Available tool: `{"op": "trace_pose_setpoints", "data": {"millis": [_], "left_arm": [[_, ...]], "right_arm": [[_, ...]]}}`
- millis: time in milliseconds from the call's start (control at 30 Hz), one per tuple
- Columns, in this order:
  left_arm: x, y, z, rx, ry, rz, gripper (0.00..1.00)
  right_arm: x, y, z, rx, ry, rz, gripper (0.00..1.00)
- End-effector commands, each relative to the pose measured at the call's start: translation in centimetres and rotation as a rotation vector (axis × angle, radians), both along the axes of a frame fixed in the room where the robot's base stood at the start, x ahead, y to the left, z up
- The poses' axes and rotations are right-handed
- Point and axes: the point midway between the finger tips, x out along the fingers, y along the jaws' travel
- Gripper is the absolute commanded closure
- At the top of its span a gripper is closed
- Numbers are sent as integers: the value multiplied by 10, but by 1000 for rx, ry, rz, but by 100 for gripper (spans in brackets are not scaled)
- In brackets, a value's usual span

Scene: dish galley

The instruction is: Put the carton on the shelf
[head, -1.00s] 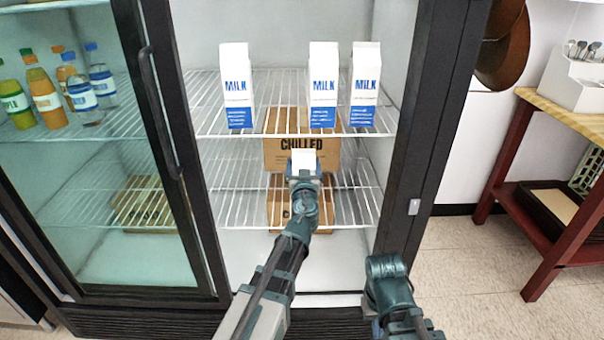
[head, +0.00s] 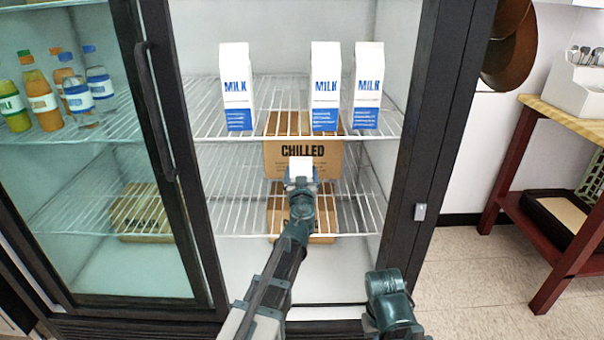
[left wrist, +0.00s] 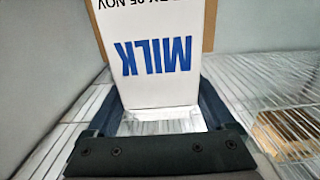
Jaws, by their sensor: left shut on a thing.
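A white milk carton (left wrist: 160,60) with blue lettering is held between the fingers of my left gripper (head: 301,184). In the left wrist view it appears upside down and fills the space between the fingers. In the head view only its white top (head: 301,166) shows, in front of the cardboard box marked CHILLED; the gripper hides the rest. The gripper is inside the open fridge bay, below the front edge of the upper wire shelf (head: 270,131). I cannot tell whether the carton touches a shelf. Part of my right arm shows at the lower right, but its gripper does not.
Three milk cartons (head: 237,88) stand on the upper shelf, one left and two right, with a gap between. The CHILLED box (head: 275,158) and another box (head: 318,222) sit below. A glass door (head: 90,200) is at left, a black frame (head: 440,130) at right.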

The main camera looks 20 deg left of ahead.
Motion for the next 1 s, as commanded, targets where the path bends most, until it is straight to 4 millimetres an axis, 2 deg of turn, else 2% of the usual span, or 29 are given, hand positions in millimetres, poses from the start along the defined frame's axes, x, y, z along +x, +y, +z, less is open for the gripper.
{"op": "trace_pose_setpoints", "data": {"millis": [367, 400, 467, 867, 1000], "left_arm": [[0, 0, -3, 1, 0, 0, 100], [0, 0, -3, 0, 0, 0, 9], [0, 0, -2, 0, 0, 0, 0], [0, 0, 3, 0, 0, 0, 0], [-17, -4, 1, 0, 0, -1, 0]], "right_arm": [[0, 0, -3, -1, 0, 0, 100], [0, 0, -3, -1, 0, 0, 100], [0, 0, -2, -1, 0, 0, 100], [0, 0, 3, 0, 0, 0, 100], [0, 0, 1, 0, 0, 0, 100]]}}
